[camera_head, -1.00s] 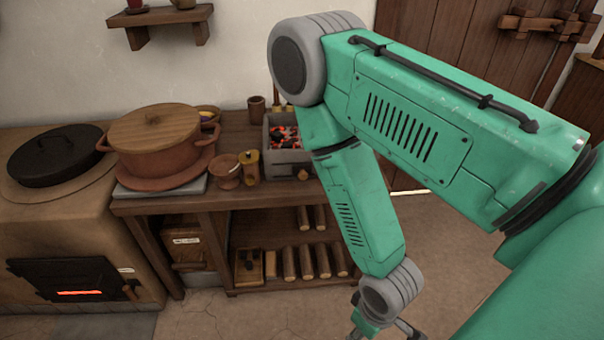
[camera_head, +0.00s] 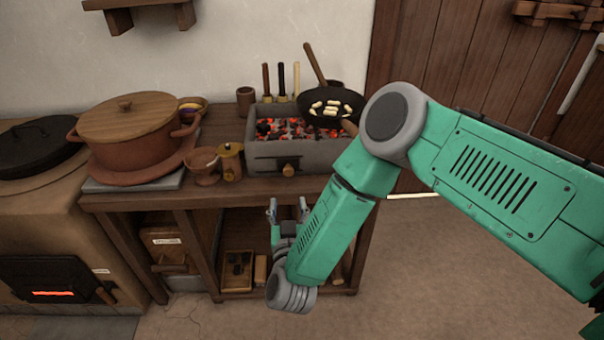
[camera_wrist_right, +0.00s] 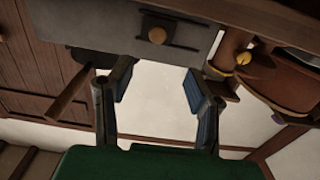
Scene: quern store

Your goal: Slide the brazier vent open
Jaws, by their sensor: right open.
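The brazier (camera_head: 315,160) is a grey box of glowing coals on the wooden table. On its front face is the vent, a dark slotted plate with a round wooden knob (camera_head: 289,170). In the right wrist view the knob (camera_wrist_right: 157,35) shows on the grey front at the top, beyond my fingertips. My right gripper (camera_head: 288,207) is open and empty, below the knob in the head view and in front of the table's lower shelf. Its two fingers stand wide apart in the wrist view (camera_wrist_right: 157,90). My left gripper is not in view.
A pan (camera_head: 331,105) with pale pieces sits over the brazier's right side. A small brass pot (camera_head: 230,161) and a clay cup (camera_head: 203,165) stand close left of it. A large lidded pot (camera_head: 125,135) is further left. The floor at right is clear.

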